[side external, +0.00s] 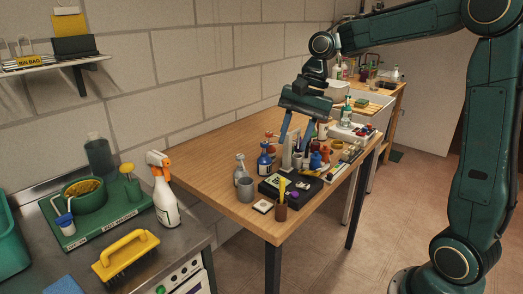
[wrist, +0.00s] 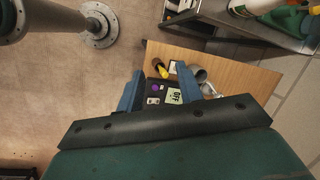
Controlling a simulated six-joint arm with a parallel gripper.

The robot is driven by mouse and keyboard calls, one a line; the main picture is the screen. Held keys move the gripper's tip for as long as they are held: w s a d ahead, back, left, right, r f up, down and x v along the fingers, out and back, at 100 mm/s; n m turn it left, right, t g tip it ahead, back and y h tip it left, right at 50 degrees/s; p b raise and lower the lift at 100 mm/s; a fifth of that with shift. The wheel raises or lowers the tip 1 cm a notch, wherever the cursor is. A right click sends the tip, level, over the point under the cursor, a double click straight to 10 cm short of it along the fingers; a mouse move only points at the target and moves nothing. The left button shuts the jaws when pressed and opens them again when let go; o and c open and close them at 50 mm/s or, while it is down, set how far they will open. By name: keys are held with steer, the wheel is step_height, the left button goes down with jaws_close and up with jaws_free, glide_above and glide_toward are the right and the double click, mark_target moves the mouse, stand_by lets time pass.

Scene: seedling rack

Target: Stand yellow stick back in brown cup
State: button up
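The brown cup (side external: 281,212) stands upright near the front corner of the wooden table. The yellow stick (side external: 282,188) rises at the cup's mouth, and its lower end is hidden, so I cannot tell for sure whether it is inside. In the wrist view the yellow stick (wrist: 165,73) shows beside the dark brown cup (wrist: 156,62). My gripper (side external: 298,138) is above the table, behind and well above the cup, pointing down. In the wrist view its two blue fingers are wide apart, with nothing held between them (wrist: 170,88).
Several bottles, including a blue one (side external: 264,160), crowd the table behind. A white spray bottle (side external: 163,190) is on the left counter. The table's left part is clear.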

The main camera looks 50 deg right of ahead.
steer(key=s+a+n+t+h, duration=0.1)
steer(key=s+a+n+t, duration=0.1)
steer(key=s+n, duration=0.4)
steer(key=s+a+n+t+h, duration=0.2)
steer(key=s+n, duration=0.4)
steer(key=s, duration=0.7)
steer(key=shift+s+a+n, duration=0.3)
steer(key=shift+s, duration=0.05)
stand_by(0.4)
